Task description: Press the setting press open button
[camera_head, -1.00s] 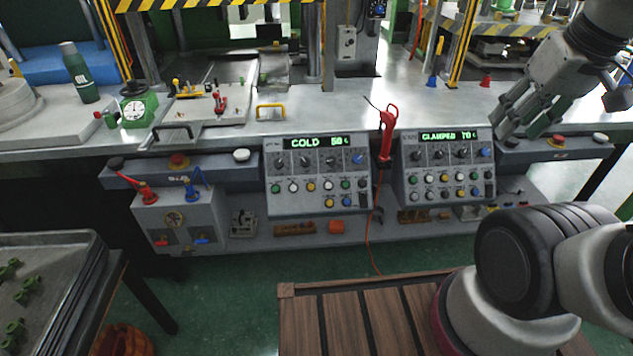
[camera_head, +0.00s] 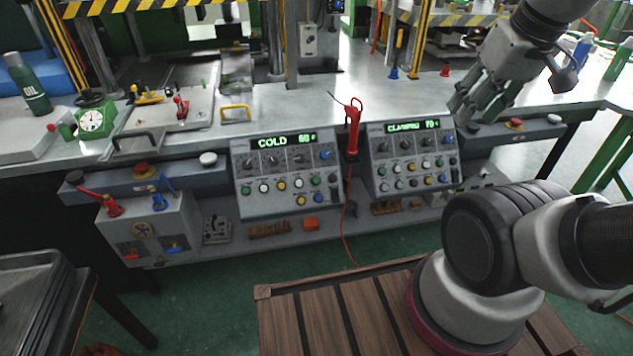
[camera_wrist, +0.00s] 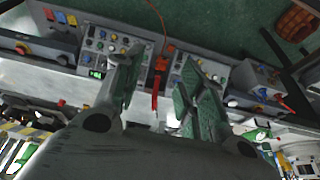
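Two grey control panels stand on the bench front. The left panel (camera_head: 288,176) reads "COLD" and the right panel (camera_head: 412,160) reads "CLAMPED", or similar; both carry knobs and rows of small coloured buttons. Labels by the buttons are too small to read, so I cannot tell which opens the setting press. My gripper (camera_head: 478,100) hangs above the bench at the right, up and right of the right panel, apart from it. In the wrist view, my gripper (camera_wrist: 158,90) has its fingers spread, with nothing between them in its grasp; the panels show behind, upside down.
A red hand tool (camera_head: 352,128) with a cord stands between the panels. Side boxes carry a red mushroom button (camera_head: 144,170) at left and another (camera_head: 515,124) at right. A green dial gauge (camera_head: 94,120) and yellow handle (camera_head: 235,114) are on the bench.

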